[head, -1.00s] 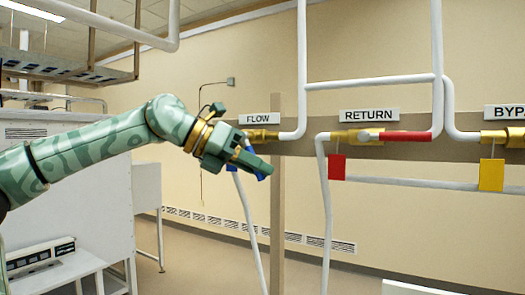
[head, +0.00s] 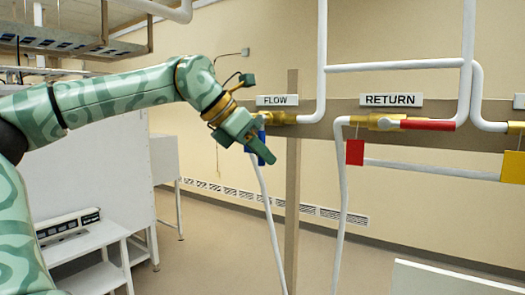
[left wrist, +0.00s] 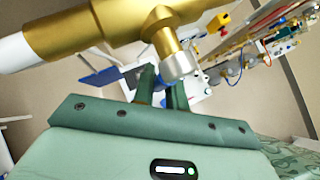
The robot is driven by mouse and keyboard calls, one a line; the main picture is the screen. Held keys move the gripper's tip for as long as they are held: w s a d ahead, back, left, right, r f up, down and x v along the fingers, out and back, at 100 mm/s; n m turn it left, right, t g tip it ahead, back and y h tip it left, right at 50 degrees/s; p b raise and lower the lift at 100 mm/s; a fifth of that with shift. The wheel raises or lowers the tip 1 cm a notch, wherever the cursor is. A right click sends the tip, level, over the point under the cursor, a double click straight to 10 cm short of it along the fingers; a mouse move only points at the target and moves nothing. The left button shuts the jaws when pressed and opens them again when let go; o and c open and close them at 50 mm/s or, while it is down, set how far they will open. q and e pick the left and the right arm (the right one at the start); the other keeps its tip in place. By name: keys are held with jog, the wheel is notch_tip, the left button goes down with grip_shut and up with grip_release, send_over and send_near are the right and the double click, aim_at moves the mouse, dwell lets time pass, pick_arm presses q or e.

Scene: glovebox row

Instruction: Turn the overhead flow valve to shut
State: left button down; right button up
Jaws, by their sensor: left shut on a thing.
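The brass flow valve (head: 283,118) sits on the wall pipe under the FLOW sign (head: 277,100). My right gripper is not in view.
To the right, the return valve (head: 385,122) has a red lever (head: 428,125) along its pipe and a red tag (head: 355,152). A yellow tag (head: 514,166) hangs further right. A white bench (head: 85,248) stands lower left. The floor below the valves is open.

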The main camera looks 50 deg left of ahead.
pick_arm(q)
jog(key=c, duration=1.5)
grip_release()
jog(key=shift+c, duration=0.2)
jog(key=shift+o, duration=0.5)
jog(key=shift+a, duration=0.1)
jog(key=shift+s+a+r, duration=0.1)
jog(key=shift+s+r, duration=0.1)
jog(key=shift+r, duration=0.1)
jog(key=v, duration=1.5)
jog(key=shift+s+r+b, duration=0.15)
jog(key=shift+s+b, duration=0.05)
jog(key=shift+b, duration=0.25)
